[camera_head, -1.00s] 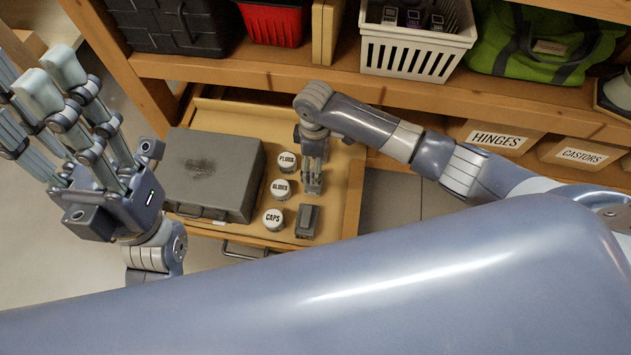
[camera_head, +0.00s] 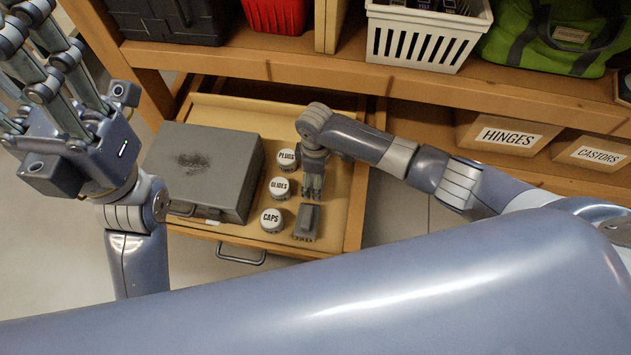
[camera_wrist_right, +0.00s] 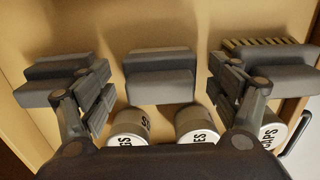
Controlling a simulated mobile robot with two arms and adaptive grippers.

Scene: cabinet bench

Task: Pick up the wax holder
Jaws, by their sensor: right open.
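Three dark grey blocks lie in a row in the open drawer in the right wrist view: a left one (camera_wrist_right: 45,80), a middle one (camera_wrist_right: 160,76) and a right one with a ribbed far edge (camera_wrist_right: 270,52). I cannot tell which is the wax holder. My right gripper (camera_wrist_right: 163,88) is open, its fingers on either side of the middle block, with nothing held. In the head view the right gripper (camera_head: 313,186) points down into the drawer and hides most of the row; the front block (camera_head: 307,222) shows. My left gripper (camera_head: 32,62) is raised at the left, open and empty.
White-lidded jars marked PLUGS (camera_head: 287,159), GLIDES (camera_head: 280,187) and CAPS (camera_head: 271,219) stand beside the blocks. A grey case (camera_head: 205,170) fills the drawer's left side. The shelf above holds a white basket (camera_head: 425,45); a HINGES bin (camera_head: 507,138) is below right.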

